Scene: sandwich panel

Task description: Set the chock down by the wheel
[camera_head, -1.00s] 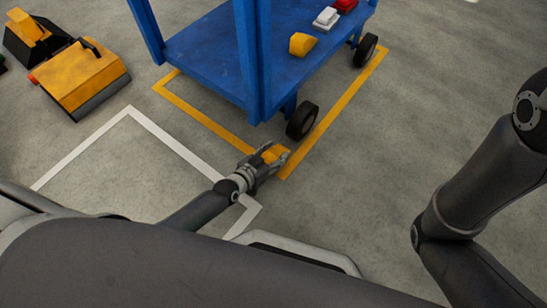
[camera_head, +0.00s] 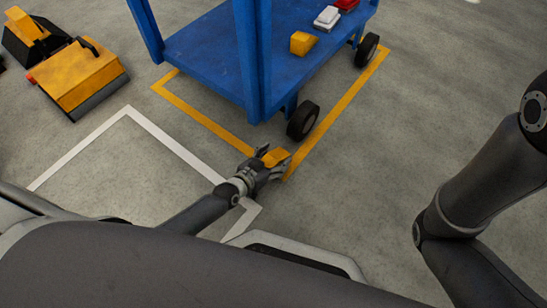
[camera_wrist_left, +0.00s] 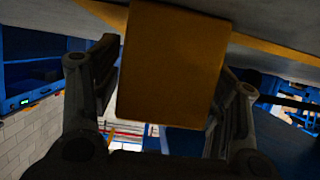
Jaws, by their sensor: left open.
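The chock (camera_head: 276,157) is a small orange-yellow block at floor level, by the corner of the yellow floor line. The near black wheel (camera_head: 303,120) of the blue cart stands just beyond it, with a short gap between them. My left gripper (camera_head: 273,163) is open around the chock, one finger on each side. In the left wrist view, the chock (camera_wrist_left: 172,65) fills the space between the parted fingers, with gaps visible beside it. The chock's underside is hidden. My right gripper is out of view; only its arm shows at the right.
The blue cart (camera_head: 205,62) carries another yellow block (camera_head: 303,43), a white item (camera_head: 327,18) and a red item (camera_head: 346,4). A yellow machine (camera_head: 80,75) stands at the far left. The floor right of the cart is clear.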

